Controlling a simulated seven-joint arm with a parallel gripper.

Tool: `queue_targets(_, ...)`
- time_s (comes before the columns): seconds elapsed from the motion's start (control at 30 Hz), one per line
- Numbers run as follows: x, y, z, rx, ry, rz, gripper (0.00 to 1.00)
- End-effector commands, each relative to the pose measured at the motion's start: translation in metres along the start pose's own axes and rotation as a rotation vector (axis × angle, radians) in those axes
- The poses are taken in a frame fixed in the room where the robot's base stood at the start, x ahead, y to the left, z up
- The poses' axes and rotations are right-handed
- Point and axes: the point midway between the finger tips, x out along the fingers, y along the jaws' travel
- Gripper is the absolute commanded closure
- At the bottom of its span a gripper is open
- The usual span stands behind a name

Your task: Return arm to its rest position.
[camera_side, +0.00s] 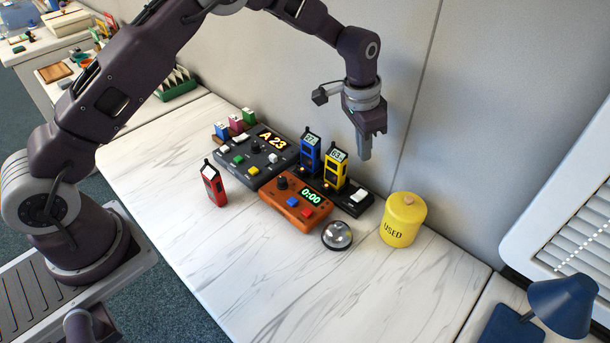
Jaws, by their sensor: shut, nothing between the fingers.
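My gripper (364,152) hangs at the end of my dark arm, pointing down. It is shut and empty. It is above the back of the marbled white table (190,170), close to the grey wall panel. Below it and a little to the left, a yellow device (335,168) and a blue device (310,154) stand upright in a black base (355,199). The gripper appears apart from both. My arm reaches from its base at the left across the top of the view.
An orange box (297,203) reading 0:00, a dark console (255,160) reading A 23, a red device (214,184), a silver bell (337,235) and a yellow USED canister (403,220) stand on the table. A blue lamp (562,303) is at lower right. The table's front is clear.

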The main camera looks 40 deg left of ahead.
Motion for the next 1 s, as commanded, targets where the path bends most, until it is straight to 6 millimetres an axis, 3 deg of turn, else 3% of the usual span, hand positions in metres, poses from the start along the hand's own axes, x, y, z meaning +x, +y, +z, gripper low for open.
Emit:
queue_targets(0.03,-0.040,-0.003,0.004,-0.024,0.027,-0.015,1.00)
queue_targets(0.1,-0.099,-0.003,0.024,-0.070,0.057,-0.035,1.00)
queue_targets(0.2,-0.175,0.003,0.067,-0.142,0.103,-0.064,1.00)
queue_targets(0.3,-0.235,0.016,0.126,-0.220,0.152,-0.091,1.00)
queue_targets(0.4,-0.273,0.036,0.193,-0.299,0.204,-0.116,1.00)
queue_targets(0.5,-0.286,0.058,0.255,-0.372,0.252,-0.133,1.00)
queue_targets(0.63,-0.280,0.078,0.309,-0.439,0.294,-0.146,1.00)
queue_targets(0.77,-0.273,0.087,0.331,-0.466,0.312,-0.151,1.00)
queue_targets(1.0,-0.272,0.088,0.333,-0.469,0.312,-0.151,1.00)
